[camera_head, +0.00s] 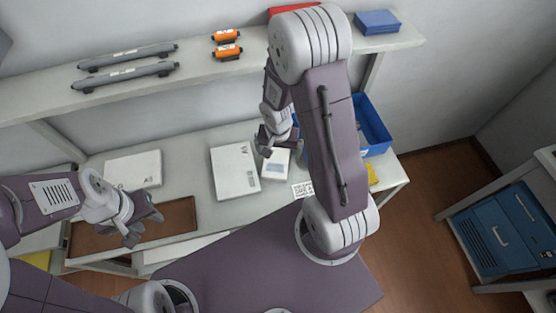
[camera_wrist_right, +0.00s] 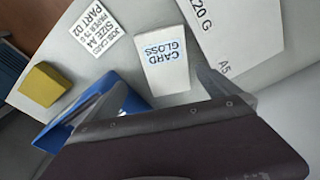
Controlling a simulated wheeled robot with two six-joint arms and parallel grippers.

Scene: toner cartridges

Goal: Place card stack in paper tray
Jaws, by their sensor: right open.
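The card stack (camera_head: 275,166) is a small white pack on the table. In the right wrist view it is labelled CARD GLOSS (camera_wrist_right: 163,62). My right gripper (camera_head: 277,146) is open and empty, above the table just behind the card stack. In the right wrist view its two fingers (camera_wrist_right: 180,95) are spread, with the card stack beyond them. My left gripper (camera_head: 146,229) is open and empty over a flat brown tray (camera_head: 182,217) at the table's left. I cannot tell for certain whether this is the paper tray.
A larger white A5 pack (camera_head: 235,171) lies left of the card stack, and another white pack (camera_head: 133,169) farther left. A job card (camera_head: 302,189), a yellow block (camera_head: 373,175) and a blue bin (camera_head: 376,126) are to the right. A shelf (camera_head: 200,72) runs above the table's back.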

